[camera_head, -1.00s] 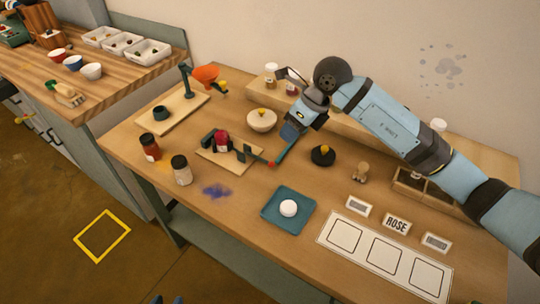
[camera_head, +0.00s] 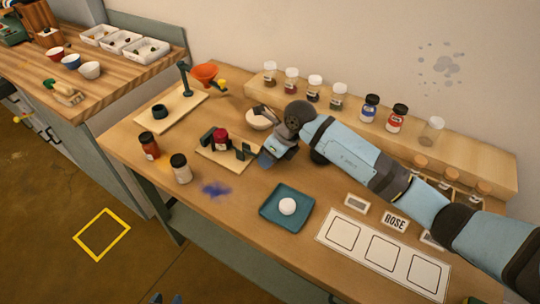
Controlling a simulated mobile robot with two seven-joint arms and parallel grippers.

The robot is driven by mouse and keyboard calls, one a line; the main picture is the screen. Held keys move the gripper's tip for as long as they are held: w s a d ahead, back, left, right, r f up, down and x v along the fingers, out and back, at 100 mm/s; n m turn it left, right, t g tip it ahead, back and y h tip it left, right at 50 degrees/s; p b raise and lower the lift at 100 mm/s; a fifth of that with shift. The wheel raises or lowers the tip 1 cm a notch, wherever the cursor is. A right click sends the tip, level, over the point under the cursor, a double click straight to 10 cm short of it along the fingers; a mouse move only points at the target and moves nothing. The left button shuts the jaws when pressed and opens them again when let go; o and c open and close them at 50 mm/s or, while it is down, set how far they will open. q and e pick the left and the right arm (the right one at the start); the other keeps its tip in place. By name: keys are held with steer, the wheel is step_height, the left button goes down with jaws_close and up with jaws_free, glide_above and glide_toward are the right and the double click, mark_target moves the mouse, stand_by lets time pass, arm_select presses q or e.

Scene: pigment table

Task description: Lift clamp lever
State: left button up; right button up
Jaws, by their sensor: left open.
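The clamp (camera_head: 243,152) is a set of dark blocks on a small wooden board (camera_head: 226,162), with a dark red jar (camera_head: 221,141) held between them. My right gripper (camera_head: 267,161) is at the right end of the board, beside the clamp's right block. The lever's red tip is hidden behind this gripper, and I cannot tell whether the jaws are around it, touching it or shut. My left gripper (camera_head: 167,299) shows only as two separate fingertips at the bottom edge, open and far from the clamp.
A white bowl (camera_head: 259,119) stands just behind my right gripper. A teal tray (camera_head: 270,214) with a white lump lies in front. Two jars (camera_head: 181,169) stand left of the clamp. Several bottles (camera_head: 338,97) line the back shelf. A blue powder stain marks the tabletop (camera_head: 237,231).

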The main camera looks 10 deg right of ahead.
jaws_close()
steer(key=shift+r, duration=0.1)
